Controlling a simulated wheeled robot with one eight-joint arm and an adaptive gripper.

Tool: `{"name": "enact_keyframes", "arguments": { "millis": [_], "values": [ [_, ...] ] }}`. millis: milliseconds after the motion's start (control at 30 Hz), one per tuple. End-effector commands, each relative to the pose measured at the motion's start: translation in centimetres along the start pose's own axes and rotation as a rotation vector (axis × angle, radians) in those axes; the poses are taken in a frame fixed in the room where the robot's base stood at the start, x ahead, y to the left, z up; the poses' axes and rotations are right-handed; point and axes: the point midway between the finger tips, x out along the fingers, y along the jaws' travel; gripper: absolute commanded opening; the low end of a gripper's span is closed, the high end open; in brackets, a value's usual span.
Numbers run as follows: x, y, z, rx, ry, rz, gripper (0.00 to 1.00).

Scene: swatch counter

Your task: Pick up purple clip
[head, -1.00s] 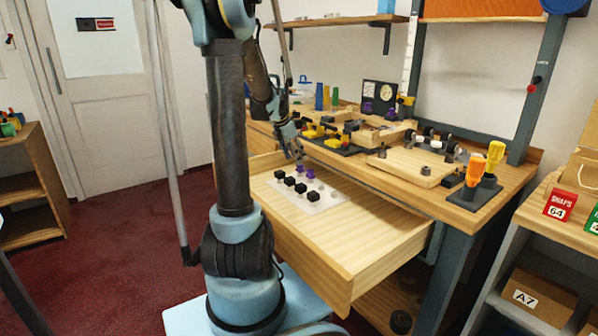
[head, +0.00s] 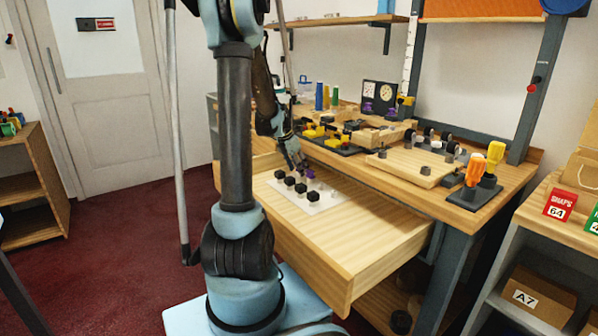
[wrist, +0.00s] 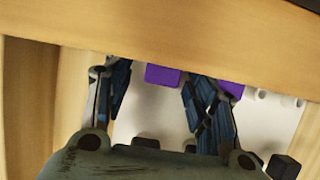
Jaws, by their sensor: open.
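Two purple clips stand on a white card (head: 325,205) in the open drawer. In the wrist view one purple clip (wrist: 162,75) shows between the fingertips, partly covered by a wooden edge. The other purple clip (wrist: 232,89) is just right of the right finger, also partly cut off by that edge. In the head view a purple clip (head: 310,173) shows beside the fingers. My gripper (wrist: 155,88) is open and reaches down over the card; it also shows in the head view (head: 300,168). I cannot tell whether the fingers touch a clip.
Several black clips (head: 313,196) stand on the card's near side. The wooden bench edge (wrist: 200,50) crosses above the card's far side. The drawer's bare floor (head: 365,240) is clear to the right. The bench top holds boards, tools and orange and yellow handles (head: 475,168).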

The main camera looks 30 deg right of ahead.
Motion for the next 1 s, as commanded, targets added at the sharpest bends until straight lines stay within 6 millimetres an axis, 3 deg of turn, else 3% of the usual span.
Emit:
{"name": "enact_keyframes", "arguments": {
  "millis": [33, 200, 233, 667, 1000],
  "values": [
    [0.0, 0.0, 0.0, 0.0, 0.0, 0.0, 0.52],
    [0.0, 0.0, 0.0, 0.0, 0.0, 0.0, 0.19],
    [0.0, 0.0, 0.0, 0.0, 0.0, 0.0, 0.17],
    [-0.3, 0.0, 0.1, 0.0, 0.0, 0.001, 0.17],
    [-2.8, 0.0, 1.1, 0.0, -0.001, 0.001, 0.17]
  ]
}}
